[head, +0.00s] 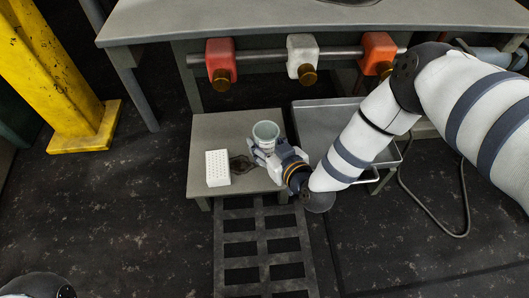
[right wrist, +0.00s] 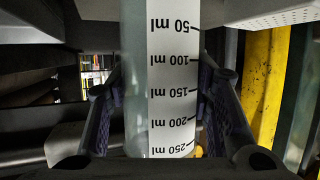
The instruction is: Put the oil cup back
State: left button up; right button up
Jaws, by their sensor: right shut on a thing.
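The oil cup (head: 265,132) is a clear round cup, seen from above over the small grey table (head: 207,127) in the head view. In the right wrist view the cup (right wrist: 172,85) fills the middle and shows a white scale marked in ml, upside down in the picture. My right gripper (head: 270,148) is shut on the cup, with a finger on each side of it (right wrist: 165,105). I cannot tell whether the cup's base touches the table. My left gripper is not in view.
A white perforated block (head: 217,168) stands on the small table, left of the cup. A dark flat piece (head: 240,165) lies between them. Above runs a rail with red (head: 220,60), white (head: 302,58) and orange (head: 378,54) blocks. A grey tray (head: 318,118) stands at right.

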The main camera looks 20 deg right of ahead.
aim_at(266, 150)
notch_tip(266, 150, down, 4)
jog(key=shift+r+b, duration=0.25)
jog(key=shift+b, duration=0.4)
jog(key=shift+r, duration=0.25)
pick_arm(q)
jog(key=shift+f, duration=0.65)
pick_arm(e)
jog(key=shift+f, duration=0.1)
jog(key=o, duration=1.3)
jog(key=shift+f, duration=0.1)
jog(key=shift+r, duration=0.2)
pick_arm(q)
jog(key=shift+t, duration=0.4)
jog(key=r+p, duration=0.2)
jog(key=p, duration=0.1)
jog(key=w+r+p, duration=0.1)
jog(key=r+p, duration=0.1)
jog(key=shift+p, duration=0.4)
pick_arm(e)
jog(key=v, duration=1.2)
jog(key=shift+s, duration=0.1)
